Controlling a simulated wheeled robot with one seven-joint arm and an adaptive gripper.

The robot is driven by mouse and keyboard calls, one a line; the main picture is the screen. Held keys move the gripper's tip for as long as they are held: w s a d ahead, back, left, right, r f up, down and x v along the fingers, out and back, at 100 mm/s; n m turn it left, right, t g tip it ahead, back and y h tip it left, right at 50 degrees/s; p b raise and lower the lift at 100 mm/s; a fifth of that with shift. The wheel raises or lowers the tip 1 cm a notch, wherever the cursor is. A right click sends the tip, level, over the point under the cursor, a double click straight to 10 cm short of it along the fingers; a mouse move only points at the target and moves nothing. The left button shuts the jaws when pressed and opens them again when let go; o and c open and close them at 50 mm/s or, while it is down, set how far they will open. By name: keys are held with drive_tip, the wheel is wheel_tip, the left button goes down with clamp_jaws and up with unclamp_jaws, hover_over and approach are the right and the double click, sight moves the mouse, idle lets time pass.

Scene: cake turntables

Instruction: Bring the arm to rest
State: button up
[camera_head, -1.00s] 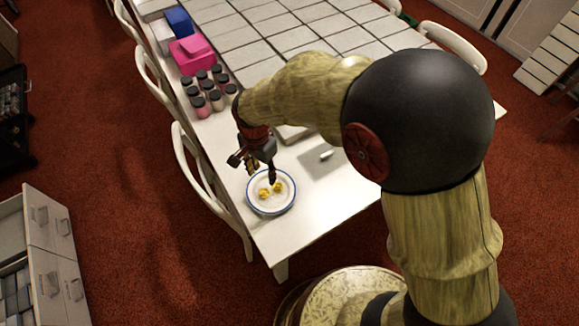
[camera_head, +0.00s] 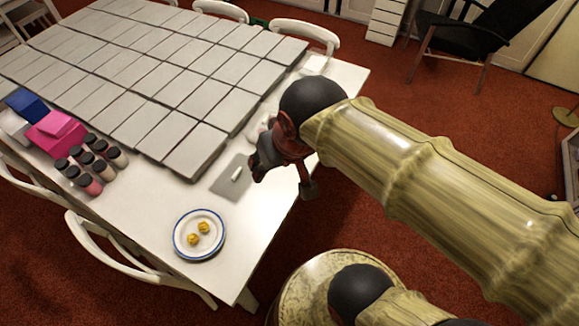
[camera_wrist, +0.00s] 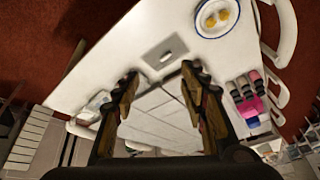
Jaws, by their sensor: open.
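My gripper (camera_head: 283,178) is at the table's right edge in the head view, above the table's height as far as I can tell. In the wrist view my gripper (camera_wrist: 158,88) shows its two fingers spread wide with nothing between them. My arm reaches in from the right side of the head view. A white plate with a blue rim (camera_head: 181,246) lies on the near end of the white table (camera_head: 150,220) with two small yellow pieces (camera_head: 198,233) on it. The plate (camera_wrist: 200,27) also shows at the top of the wrist view, apart from my gripper.
A grey mat (camera_head: 226,187) with a small white piece (camera_head: 237,173) lies near the gripper. Tiled grey slabs (camera_head: 150,80) cover much of the table. Dark-capped jars (camera_head: 108,150), a pink box (camera_head: 54,135) and a blue box (camera_head: 28,103) stand at left. White chairs (camera_head: 100,245) surround the table.

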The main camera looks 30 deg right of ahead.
drive_tip(key=s, duration=0.1)
drive_tip(key=s+d, duration=0.1)
drive_tip(key=s+d+n, duration=0.1)
drive_tip(key=shift+s+d+r+t, duration=0.1)
drive_tip(key=shift+r+t, duration=0.2)
drive_tip(key=shift+r, duration=0.05)
